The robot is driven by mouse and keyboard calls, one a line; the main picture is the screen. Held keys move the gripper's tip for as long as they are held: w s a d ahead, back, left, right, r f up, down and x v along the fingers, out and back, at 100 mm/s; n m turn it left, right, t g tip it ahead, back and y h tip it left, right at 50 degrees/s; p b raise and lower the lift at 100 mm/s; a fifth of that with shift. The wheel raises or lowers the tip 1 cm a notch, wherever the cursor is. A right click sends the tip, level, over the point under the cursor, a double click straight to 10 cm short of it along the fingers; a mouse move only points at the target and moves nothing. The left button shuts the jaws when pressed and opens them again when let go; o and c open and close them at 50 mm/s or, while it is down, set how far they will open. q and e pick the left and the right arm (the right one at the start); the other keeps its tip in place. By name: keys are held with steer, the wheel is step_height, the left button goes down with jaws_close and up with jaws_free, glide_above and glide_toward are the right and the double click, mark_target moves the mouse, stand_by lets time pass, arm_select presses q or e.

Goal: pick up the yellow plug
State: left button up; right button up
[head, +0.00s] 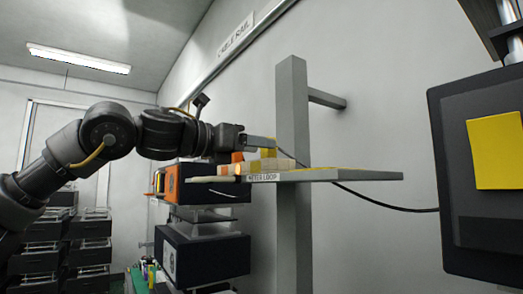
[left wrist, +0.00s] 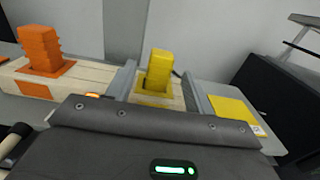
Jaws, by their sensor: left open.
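The yellow plug (left wrist: 159,68) stands upright in a pale wooden block (left wrist: 160,102) with a yellow patch around its base. In the left wrist view it shows between the two fingers of my left gripper (left wrist: 160,76), which is open; whether either finger touches it I cannot tell. In the head view my left gripper (head: 262,143) reaches in from the left, level with the top of the yellow plug (head: 268,153), above the shelf. My right gripper is not in view.
An orange plug (left wrist: 40,50) stands in a neighbouring wooden block to the left. The grey shelf (head: 350,175), labelled "METER LOOP", joins a grey post (head: 292,110). A yellow square (left wrist: 230,108) lies right of the fingers. A dark box (head: 460,240) with a yellow panel stands far right.

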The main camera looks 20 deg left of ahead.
arm_select(q)
steer(key=p+x, duration=0.1)
steer(key=x, duration=0.2)
steer(key=shift+w+r+p, duration=0.1)
steer(key=shift+r+p, duration=0.1)
steer(key=shift+p, duration=0.1)
steer(key=shift+w+d, duration=0.2)
steer(key=shift+w, duration=0.1)
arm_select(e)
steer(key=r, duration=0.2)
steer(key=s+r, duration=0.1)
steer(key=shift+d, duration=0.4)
arm_select(q)
steer(key=shift+s, duration=0.1)
steer(key=shift+f, duration=0.1)
steer(key=c, duration=1.1)
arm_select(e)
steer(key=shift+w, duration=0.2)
